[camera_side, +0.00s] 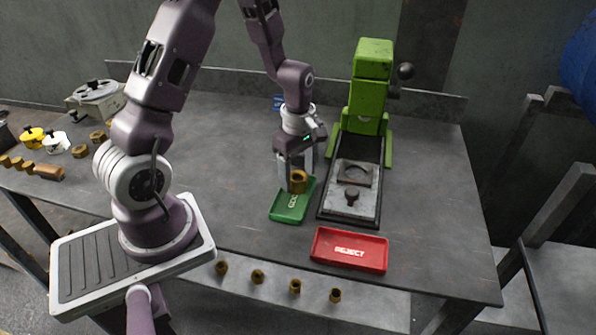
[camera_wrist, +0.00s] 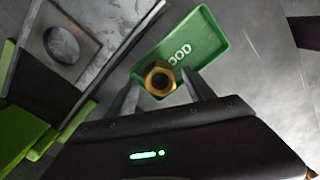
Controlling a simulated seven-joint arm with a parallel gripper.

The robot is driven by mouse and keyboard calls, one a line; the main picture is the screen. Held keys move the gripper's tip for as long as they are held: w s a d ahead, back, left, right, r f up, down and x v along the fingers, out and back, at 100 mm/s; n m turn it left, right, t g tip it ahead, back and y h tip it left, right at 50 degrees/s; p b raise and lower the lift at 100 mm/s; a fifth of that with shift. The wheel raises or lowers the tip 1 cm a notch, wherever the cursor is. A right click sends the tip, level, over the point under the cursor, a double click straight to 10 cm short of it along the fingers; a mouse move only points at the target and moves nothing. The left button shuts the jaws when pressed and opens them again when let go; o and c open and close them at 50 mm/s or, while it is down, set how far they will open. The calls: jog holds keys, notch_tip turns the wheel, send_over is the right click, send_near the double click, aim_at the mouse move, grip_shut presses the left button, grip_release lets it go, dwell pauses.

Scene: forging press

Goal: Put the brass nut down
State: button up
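The brass nut (camera_side: 298,182) is between the two fingers of my gripper (camera_side: 296,180), which is shut on it. In the wrist view the nut (camera_wrist: 159,79) sits between the fingertips (camera_wrist: 160,80), its hole facing the camera. Behind it is the green GOOD tray (camera_wrist: 209,56). In the side view the nut is at the far end of this green tray (camera_side: 290,213). I cannot tell whether it touches the tray floor.
A red REJECT tray (camera_side: 349,250) lies nearer the table's front edge. The green press (camera_side: 368,90) and its dark base (camera_side: 327,204) stand just right of the green tray. Several brass nuts (camera_side: 257,276) lie below the front edge.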

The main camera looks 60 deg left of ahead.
jog(key=shift+r, duration=0.1)
notch_tip(320, 180, up, 12)
jog(key=s+d+r+m+t, duration=0.2)
jog(key=s+d+r+m, duration=0.4)
jog(key=s+m, duration=0.2)
jog(key=s+d+r+m+t, duration=0.3)
jog(key=s+d+r+m, duration=0.2)
jog(key=s+m, duration=0.4)
jog(key=d+m, duration=0.1)
jog(key=m, duration=0.2)
jog(key=shift+d+r+m+t, duration=0.2)
jog(key=shift+r+m+t, duration=0.1)
jog(key=shift+r+m, duration=0.1)
